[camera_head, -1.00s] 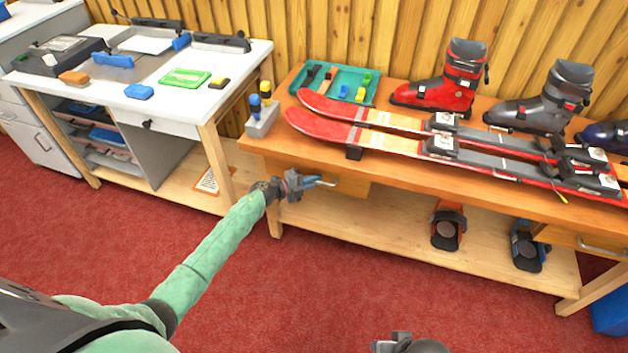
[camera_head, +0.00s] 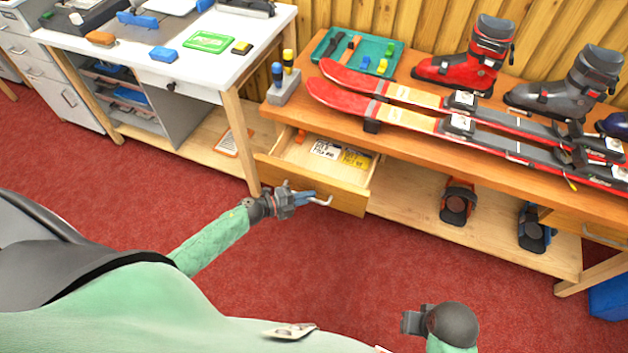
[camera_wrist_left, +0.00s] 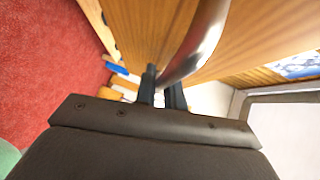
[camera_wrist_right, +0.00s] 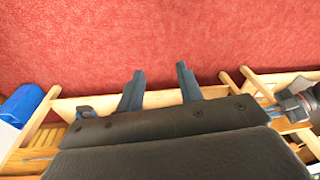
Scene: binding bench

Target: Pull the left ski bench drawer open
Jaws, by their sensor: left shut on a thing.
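The left ski bench drawer (camera_head: 318,183) stands pulled out from under the left end of the wooden bench. Inside it lie white and yellow printed packets (camera_head: 340,154) and a small orange-red item at its left back. My left gripper (camera_head: 308,197) is at the drawer front, shut on the metal bar handle (camera_head: 325,201). In the left wrist view the handle (camera_wrist_left: 196,45) runs between the fingers (camera_wrist_left: 162,92). My right gripper (camera_head: 408,322) hangs over the red floor, away from the bench. In the right wrist view its fingers (camera_wrist_right: 158,88) are apart with nothing between them.
Skis (camera_head: 420,98), ski boots (camera_head: 472,60), a teal tray (camera_head: 400,62) and a grey tool holder (camera_head: 284,92) sit on the bench top. A white workbench (camera_head: 180,66) stands at the left. The red carpet before the drawer is clear.

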